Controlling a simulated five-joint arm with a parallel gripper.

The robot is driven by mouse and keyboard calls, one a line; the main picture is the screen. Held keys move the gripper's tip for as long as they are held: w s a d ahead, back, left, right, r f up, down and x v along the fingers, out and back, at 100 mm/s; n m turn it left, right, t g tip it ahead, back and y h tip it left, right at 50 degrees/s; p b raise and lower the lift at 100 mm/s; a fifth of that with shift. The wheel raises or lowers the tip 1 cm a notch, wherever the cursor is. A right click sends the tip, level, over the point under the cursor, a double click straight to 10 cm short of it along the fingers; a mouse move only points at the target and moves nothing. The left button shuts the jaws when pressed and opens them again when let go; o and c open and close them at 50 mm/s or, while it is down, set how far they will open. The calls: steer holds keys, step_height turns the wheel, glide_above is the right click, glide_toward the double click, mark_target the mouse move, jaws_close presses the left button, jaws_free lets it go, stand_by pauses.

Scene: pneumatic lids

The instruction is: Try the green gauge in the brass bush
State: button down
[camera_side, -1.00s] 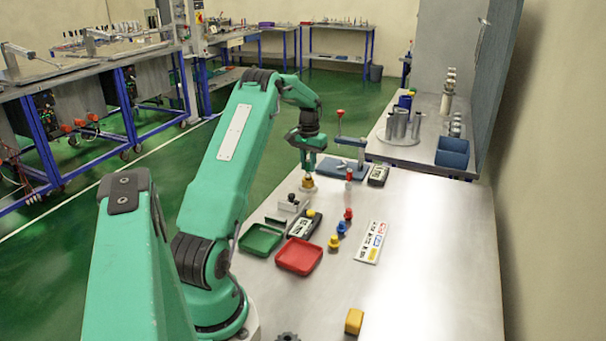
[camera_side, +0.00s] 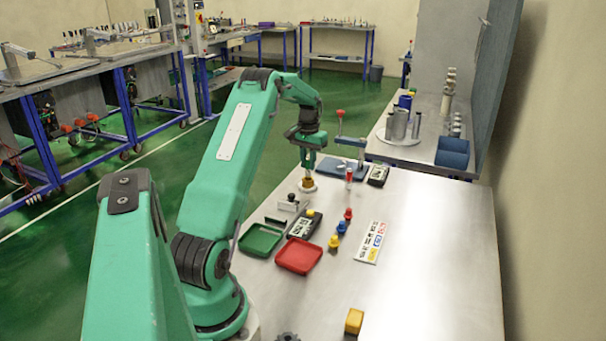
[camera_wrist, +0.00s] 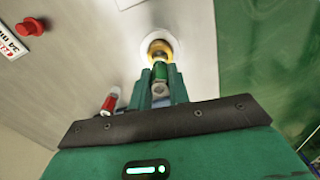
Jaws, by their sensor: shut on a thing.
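My gripper (camera_side: 307,166) points down at the far left part of the bench, directly over the brass bush (camera_side: 308,184). In the wrist view my gripper (camera_wrist: 160,92) is shut on the green gauge (camera_wrist: 160,74), with a finger on each side. The gauge lines up with the yellowish brass bush (camera_wrist: 160,48), which sits on a pale round base. The gauge's far end meets the bush in this view; I cannot tell how deep it sits. In the side view the fingers largely hide the gauge.
A red-topped piece (camera_side: 349,175) stands just right of my gripper, near a blue-based lever fixture (camera_side: 338,172). Green (camera_side: 261,240) and red (camera_side: 299,257) trays and several coloured knobs lie nearer. The front right bench is mostly clear, except for a yellow block (camera_side: 354,321).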

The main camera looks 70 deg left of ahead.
steer(key=shift+r, duration=2.4)
